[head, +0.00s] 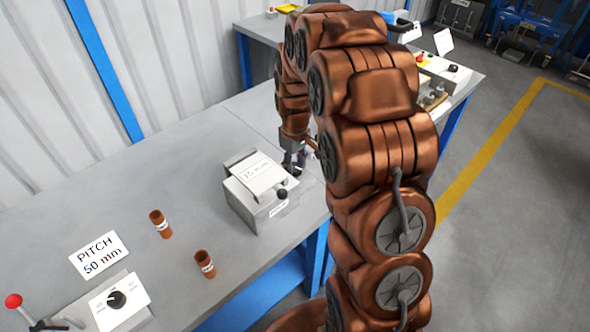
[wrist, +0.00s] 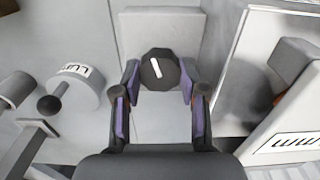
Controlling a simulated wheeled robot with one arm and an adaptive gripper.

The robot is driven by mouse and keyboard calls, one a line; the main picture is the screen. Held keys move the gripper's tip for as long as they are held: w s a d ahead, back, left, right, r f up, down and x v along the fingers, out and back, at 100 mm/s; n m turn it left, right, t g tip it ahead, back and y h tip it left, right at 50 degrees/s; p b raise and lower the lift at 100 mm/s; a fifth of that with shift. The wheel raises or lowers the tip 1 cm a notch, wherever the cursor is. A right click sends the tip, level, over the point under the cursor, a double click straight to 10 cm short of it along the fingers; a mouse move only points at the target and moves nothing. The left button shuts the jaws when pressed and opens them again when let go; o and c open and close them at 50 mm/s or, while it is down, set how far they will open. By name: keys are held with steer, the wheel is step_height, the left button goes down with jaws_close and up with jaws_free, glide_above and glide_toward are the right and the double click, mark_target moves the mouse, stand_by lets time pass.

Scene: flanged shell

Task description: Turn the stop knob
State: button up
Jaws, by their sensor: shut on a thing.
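The stop knob (wrist: 158,68) is a dark, many-sided knob with a white pointer line. It sits in front of a pale grey block (wrist: 160,25) in the wrist view, and its pointer leans slightly left at the top. My gripper (wrist: 160,76) has its purple-padded fingers on both sides of the knob and is shut on it. In the head view my gripper (head: 293,164) points down behind the grey box with the 15 mm label (head: 258,178). The knob cannot be made out there.
Another dial (head: 116,299) and a red-ball lever (head: 13,301) are at lower left. In the wrist view, a labelled box (wrist: 285,140) stands close on the right.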

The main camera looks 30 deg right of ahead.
mark_target(295, 167)
steer(key=m+b, duration=0.3)
steer(key=m, duration=0.3)
steer(key=shift+m, duration=0.3)
steer(key=m+b, duration=0.1)
steer(key=m, duration=0.5)
steer(key=shift+r+b, duration=0.1)
steer(key=shift+b, duration=0.3)
steer(key=o, duration=1.1)
steer(key=shift+o, duration=0.2)
step_height(295, 167, up, 12)
